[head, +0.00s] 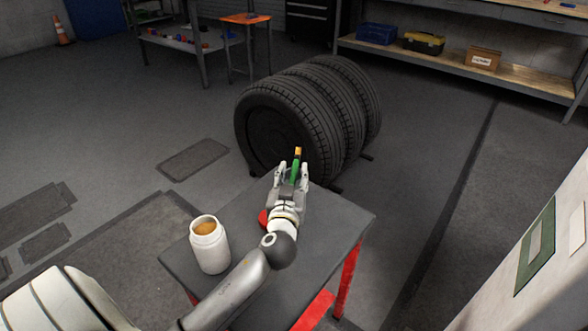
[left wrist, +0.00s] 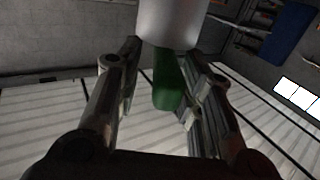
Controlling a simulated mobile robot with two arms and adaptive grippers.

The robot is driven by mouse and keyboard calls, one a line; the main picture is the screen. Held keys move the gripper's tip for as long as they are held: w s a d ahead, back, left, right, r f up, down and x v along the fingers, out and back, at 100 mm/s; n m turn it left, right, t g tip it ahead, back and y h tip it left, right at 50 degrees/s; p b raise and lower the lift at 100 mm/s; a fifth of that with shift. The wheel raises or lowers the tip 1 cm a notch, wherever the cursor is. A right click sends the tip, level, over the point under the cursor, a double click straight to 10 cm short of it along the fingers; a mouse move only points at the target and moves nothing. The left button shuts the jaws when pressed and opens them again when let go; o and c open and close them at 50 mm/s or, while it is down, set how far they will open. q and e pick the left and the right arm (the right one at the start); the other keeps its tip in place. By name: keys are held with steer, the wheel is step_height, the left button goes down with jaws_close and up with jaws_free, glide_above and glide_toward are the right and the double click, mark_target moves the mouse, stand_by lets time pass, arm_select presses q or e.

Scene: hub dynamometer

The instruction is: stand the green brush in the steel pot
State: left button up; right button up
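My left gripper (head: 293,172) is raised at the far side of the small table, with its fingers pointing away from me. The green brush (head: 294,174) is held between its fingers, with an orange-and-dark end sticking out past the fingertips. In the left wrist view the green part of the brush (left wrist: 168,85) shows between the two fingers (left wrist: 160,62). A smooth pale grey rounded body (left wrist: 172,20) lies right at the brush's far end there; I cannot tell whether it is the steel pot. I cannot make out the steel pot in the head view. My right gripper is not in view.
A white jar (head: 210,250) with orange contents stands at the table's left. A red object (head: 263,219) is partly hidden by my arm. The grey tabletop (head: 335,215) is bare on the right. Large tyres (head: 290,120) stand just beyond the table.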

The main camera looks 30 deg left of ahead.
arm_select(q)
steer(key=v, duration=1)
